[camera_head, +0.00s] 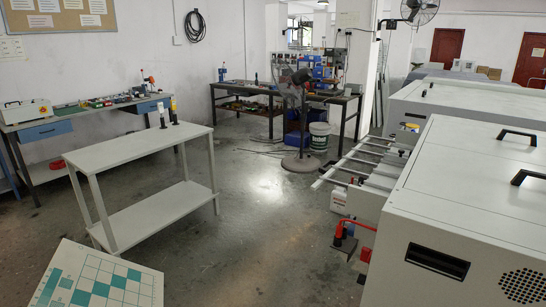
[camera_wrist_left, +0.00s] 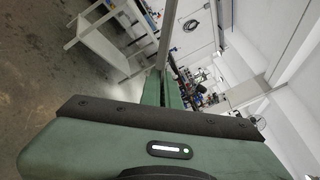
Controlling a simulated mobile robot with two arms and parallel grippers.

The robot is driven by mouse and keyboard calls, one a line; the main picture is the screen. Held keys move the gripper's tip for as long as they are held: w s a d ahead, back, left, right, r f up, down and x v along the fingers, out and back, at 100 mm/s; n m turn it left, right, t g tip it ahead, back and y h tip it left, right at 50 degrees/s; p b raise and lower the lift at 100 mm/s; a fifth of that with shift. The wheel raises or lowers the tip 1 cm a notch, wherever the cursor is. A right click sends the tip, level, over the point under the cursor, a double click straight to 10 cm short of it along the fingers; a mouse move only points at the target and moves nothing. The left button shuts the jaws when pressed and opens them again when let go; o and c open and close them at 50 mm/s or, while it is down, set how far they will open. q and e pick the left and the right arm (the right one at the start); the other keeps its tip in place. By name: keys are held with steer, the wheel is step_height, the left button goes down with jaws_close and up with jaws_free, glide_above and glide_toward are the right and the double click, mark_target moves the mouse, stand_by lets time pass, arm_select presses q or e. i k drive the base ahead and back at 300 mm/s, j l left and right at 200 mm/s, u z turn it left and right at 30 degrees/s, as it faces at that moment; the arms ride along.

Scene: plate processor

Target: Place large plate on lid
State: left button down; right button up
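A large flat plate (camera_head: 142,275), white with a teal checkered pattern, shows at the bottom left in the head view, cut off by the picture edge. In the left wrist view the two dark green fingers of my left gripper (camera_wrist_left: 163,88) are close together, with a thin grey strip, which looks like the plate edge-on (camera_wrist_left: 168,38), running out from between them. My left gripper is outside the head view. My right gripper is in neither view. A white machine on the right has a broad flat lid (camera_head: 470,160) with black handles (camera_head: 528,177); nothing lies on it.
A white two-shelf table (camera_head: 130,148) stands at the left, with two small bottles (camera_head: 173,110) at its far end. Workbenches, a stand fan (camera_head: 300,120) and a bucket (camera_head: 319,137) are farther back. Rails (camera_head: 365,160) stick out from the machine. The middle floor is clear.

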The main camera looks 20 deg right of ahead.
mark_target(436, 162)
steer(key=i+j+z, duration=0.2)
steer(key=z, duration=0.25)
steer(key=i+j+z, duration=0.25)
steer(key=z, duration=0.2)
steer(key=i+j+z, duration=0.1)
steer(key=j+z, duration=0.35)
steer(key=i+j+z, duration=0.1)
steer(key=j+z, duration=0.75)
